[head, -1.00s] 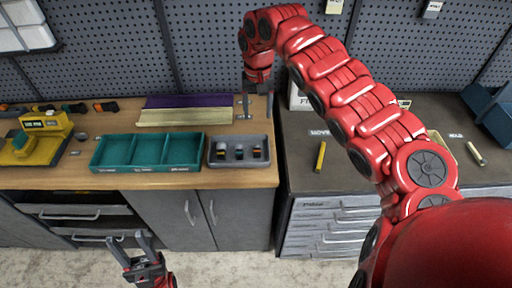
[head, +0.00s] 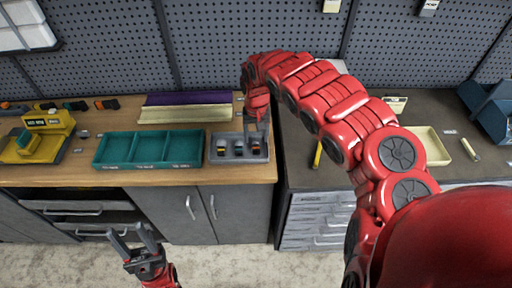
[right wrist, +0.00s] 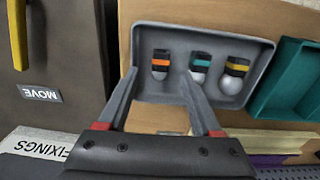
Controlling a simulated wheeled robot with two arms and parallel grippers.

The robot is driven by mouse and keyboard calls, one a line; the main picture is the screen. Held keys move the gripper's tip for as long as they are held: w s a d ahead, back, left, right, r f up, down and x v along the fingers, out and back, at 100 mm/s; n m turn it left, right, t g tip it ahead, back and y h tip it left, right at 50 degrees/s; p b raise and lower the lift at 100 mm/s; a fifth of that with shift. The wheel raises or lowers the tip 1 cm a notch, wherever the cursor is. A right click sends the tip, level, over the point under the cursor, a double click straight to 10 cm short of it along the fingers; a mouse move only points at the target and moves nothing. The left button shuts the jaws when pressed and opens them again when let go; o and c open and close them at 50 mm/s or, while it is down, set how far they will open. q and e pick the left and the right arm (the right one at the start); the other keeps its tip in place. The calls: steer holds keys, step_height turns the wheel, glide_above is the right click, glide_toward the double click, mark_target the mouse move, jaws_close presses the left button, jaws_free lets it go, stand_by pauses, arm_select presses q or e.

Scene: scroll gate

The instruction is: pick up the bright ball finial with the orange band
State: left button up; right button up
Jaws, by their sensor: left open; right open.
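The ball finial with the orange band (right wrist: 160,63) stands in a grey tray (right wrist: 205,100), leftmost of three finials in the right wrist view. Contact cannot be told. My left gripper (head: 135,235) is open and empty, low in front of the bench.
Finials with a teal band (right wrist: 200,66) and a yellow band (right wrist: 236,72) stand beside it in the tray. A teal compartment tray (head: 150,150) is left of the grey tray. Purple and cream strips (head: 185,107) lie behind. A grey cabinet (head: 320,215) stands right of the bench.

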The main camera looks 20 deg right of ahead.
mark_target(256, 146)
step_height(256, 146, down, 3)
steer(key=shift+w+a+r+p, duration=0.1)
steer(key=shift+w+p, duration=0.05)
steer(key=shift+p, duration=0.45)
steer(key=shift+f, duration=0.75)
jaws_close()
